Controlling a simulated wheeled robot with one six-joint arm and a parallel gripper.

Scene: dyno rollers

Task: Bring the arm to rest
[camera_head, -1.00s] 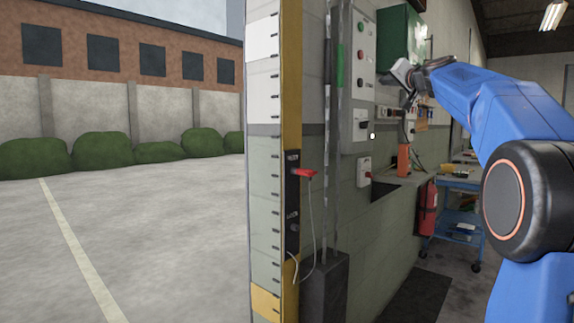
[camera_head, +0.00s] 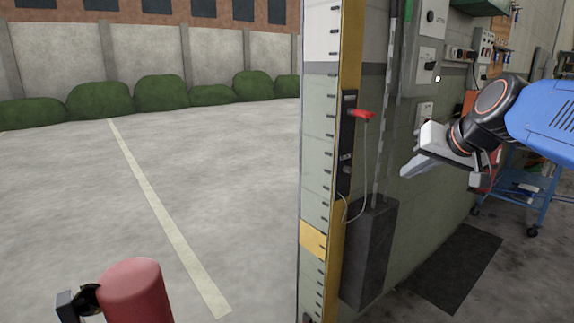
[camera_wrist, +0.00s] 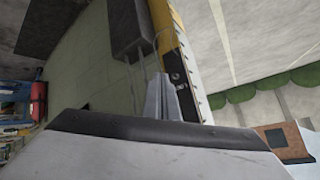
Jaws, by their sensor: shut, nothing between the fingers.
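My gripper (camera_head: 408,170) is at the right of the head view, at the end of my blue arm (camera_head: 545,115). It is shut and empty. Its pale fingers point left, toward the wall's end, in front of the grey-green wall. They appear apart from the wall, though the exact gap cannot be told. The arm is held out from the right edge with its black wrist joint (camera_head: 493,98) bent down. The wrist view shows the pale gripper body across the bottom.
A blue trolley (camera_head: 535,190) is behind the arm. A red cylinder (camera_head: 137,290) is at lower left. The yard left is open.

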